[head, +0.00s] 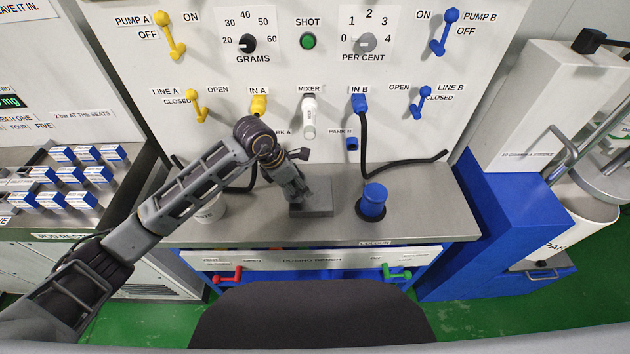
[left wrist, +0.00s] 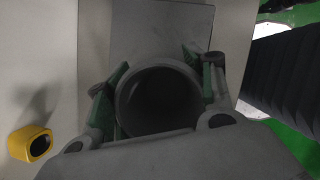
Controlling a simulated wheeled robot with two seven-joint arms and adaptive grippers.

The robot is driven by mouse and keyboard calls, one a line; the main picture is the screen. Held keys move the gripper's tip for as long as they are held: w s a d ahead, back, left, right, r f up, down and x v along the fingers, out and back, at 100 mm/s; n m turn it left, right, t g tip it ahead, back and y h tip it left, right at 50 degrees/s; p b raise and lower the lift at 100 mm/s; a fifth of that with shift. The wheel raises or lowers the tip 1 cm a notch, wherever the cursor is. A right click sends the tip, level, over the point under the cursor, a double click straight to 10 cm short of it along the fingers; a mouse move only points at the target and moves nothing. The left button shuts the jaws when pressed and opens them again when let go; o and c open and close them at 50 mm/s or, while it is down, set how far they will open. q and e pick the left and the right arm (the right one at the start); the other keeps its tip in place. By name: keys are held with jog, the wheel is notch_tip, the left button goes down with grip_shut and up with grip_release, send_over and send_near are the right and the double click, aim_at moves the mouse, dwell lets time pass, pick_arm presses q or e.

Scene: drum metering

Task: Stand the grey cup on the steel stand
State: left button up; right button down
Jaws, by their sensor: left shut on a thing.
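The grey cup (left wrist: 158,98) shows in the left wrist view with its round open mouth facing the camera. My left gripper (left wrist: 160,85) is shut on it, one green-padded finger on each side. In the head view my left gripper (head: 298,196) points down at the steel stand (head: 320,190), a grey block with a flat top on the bench. The gripper hides most of the cup there. A grey plate, likely the stand (left wrist: 160,35), shows behind the cup in the left wrist view. I cannot tell whether cup and stand touch. My right gripper is out of view.
A blue cylinder (head: 373,202) stands on the bench right of the stand. A white pot (head: 208,208) stands left, partly behind my arm. Dark hoses hang by the panel (head: 300,140), which carries the mixer nozzle (head: 309,118) above the stand.

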pick_arm(q)
jog(key=shift+w+d, duration=0.3)
jog(key=shift+d, duration=0.4)
jog(key=shift+w+d, duration=0.1)
jog(key=shift+d, duration=0.1)
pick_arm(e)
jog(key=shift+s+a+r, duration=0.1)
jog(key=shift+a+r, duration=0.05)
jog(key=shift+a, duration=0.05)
pick_arm(q)
jog(key=shift+d, duration=0.1)
jog(key=shift+w+d+p, duration=0.2)
jog(key=shift+w+d, duration=0.1)
jog(key=shift+d, duration=0.5)
jog(key=shift+w+d+p, duration=0.15)
jog(key=shift+w+d, duration=0.15)
jog(key=shift+d, duration=0.45)
jog(key=shift+a+f, duration=0.1)
jog(key=shift+f, duration=0.6)
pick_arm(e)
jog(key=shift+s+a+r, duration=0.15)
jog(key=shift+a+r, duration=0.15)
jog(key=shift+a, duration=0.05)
pick_arm(q)
jog(key=shift+f, duration=0.15)
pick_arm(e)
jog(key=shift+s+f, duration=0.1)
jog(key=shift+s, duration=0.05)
